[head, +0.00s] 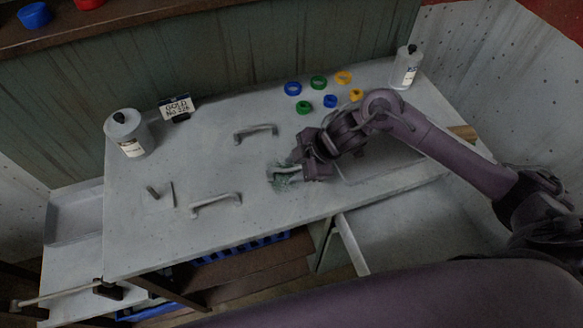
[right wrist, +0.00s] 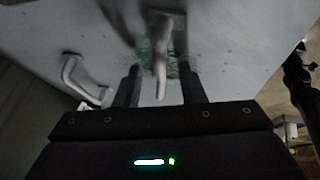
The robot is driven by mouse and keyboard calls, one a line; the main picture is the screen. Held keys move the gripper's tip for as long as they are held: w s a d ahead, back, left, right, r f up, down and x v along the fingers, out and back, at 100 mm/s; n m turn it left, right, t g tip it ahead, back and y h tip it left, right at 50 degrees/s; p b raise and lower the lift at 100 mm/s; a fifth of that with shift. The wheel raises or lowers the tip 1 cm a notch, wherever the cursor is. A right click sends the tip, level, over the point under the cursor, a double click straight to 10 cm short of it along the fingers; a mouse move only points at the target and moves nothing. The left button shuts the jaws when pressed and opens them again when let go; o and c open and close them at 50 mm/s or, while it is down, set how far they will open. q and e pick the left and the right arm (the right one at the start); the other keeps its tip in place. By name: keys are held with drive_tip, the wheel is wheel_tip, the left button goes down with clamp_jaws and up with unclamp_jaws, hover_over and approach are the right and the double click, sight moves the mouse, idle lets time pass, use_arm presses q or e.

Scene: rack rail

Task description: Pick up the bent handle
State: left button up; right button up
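Three metal handles lie on the grey worktop (head: 180,235). One handle (head: 285,169) lies on a small green patch at the tips of my right gripper (head: 292,172). In the right wrist view this handle (right wrist: 160,62) runs between the two dark fingers of my right gripper (right wrist: 160,87), which stand apart with gaps beside it. A second handle (head: 255,132) lies farther back, and a third (head: 215,203) nearer the front left. Another handle shows at the left of the right wrist view (right wrist: 78,80). I cannot tell for sure which is bent. My left gripper is not in view.
A white bottle (head: 127,133) and a lettered sign (head: 177,107) stand at the back left, another bottle (head: 406,68) at the back right. Several coloured rings (head: 318,82) lie behind my right arm. A small plate with a peg (head: 160,195) lies left.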

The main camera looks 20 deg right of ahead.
drive_tip(key=shift+a+f, duration=0.1)
clamp_jaws()
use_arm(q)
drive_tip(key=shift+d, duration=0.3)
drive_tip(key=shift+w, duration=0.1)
